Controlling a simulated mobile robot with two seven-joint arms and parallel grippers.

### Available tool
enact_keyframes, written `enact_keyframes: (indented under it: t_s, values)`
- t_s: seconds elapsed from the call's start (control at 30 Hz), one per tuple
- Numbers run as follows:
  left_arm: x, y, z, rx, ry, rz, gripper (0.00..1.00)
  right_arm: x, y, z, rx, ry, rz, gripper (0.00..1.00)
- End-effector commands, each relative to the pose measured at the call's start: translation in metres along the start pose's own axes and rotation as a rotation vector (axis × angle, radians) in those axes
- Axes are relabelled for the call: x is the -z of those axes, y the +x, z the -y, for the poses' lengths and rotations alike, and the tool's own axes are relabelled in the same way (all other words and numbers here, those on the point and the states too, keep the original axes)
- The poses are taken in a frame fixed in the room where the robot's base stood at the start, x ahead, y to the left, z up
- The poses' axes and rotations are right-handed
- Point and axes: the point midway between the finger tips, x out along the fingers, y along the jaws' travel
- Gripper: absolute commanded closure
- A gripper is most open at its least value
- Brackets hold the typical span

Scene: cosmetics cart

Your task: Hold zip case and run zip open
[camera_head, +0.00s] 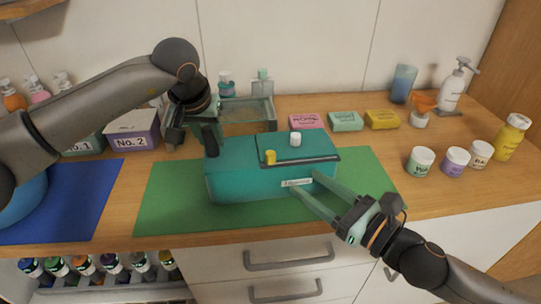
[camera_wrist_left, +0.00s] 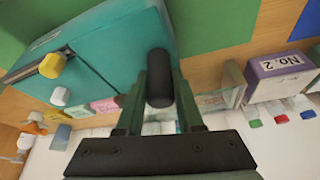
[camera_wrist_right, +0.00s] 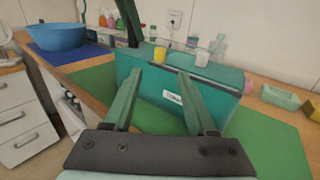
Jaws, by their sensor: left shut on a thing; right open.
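The teal zip case (camera_head: 258,182) lies on a green mat (camera_head: 165,205). A dark zip track runs along its top front edge. A yellow zip pull (camera_head: 270,157) stands on the track left of the middle; it also shows in the left wrist view (camera_wrist_left: 52,65). A white knob (camera_head: 295,139) shows at the top of the case. My left gripper (camera_head: 212,143) is shut on the black tab (camera_wrist_left: 158,80) at the case's left end. My right gripper (camera_head: 308,182) is open and empty at the case's front, its fingers either side of the white label (camera_wrist_right: 172,98).
Pink, mint and yellow boxes (camera_head: 382,119) stand behind the case. Several jars (camera_head: 420,160) are at the right. A clear tray (camera_head: 248,120) and the No. 2 box (camera_head: 133,130) are at back left. Green mat is bare at front left.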

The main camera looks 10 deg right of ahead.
Motion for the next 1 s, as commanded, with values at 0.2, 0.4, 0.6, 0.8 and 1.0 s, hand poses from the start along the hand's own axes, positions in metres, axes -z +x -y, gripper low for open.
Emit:
enact_keyframes:
  t_s: [0.2,0.4,0.6,0.8,1.0]
  values:
    - [0.001,-0.001,0.0,-0.001,0.0,-0.002,1.0,-0.001,0.019,0.002,0.004,-0.002,0.004,0.43]
    - [0.001,-0.001,0.0,-0.002,-0.001,-0.002,1.0,-0.001,0.048,0.001,0.003,0.0,0.004,0.43]
    - [0.001,-0.001,0.0,-0.002,-0.001,-0.002,1.0,-0.001,0.083,0.0,0.001,0.001,0.003,0.43]
    - [0.001,-0.001,0.0,-0.002,-0.001,-0.002,1.0,0.0,0.109,0.0,0.001,0.002,0.001,0.43]
    - [0.001,-0.001,0.0,-0.002,-0.001,-0.002,1.0,0.0,0.118,0.0,0.001,0.001,0.0,0.43]
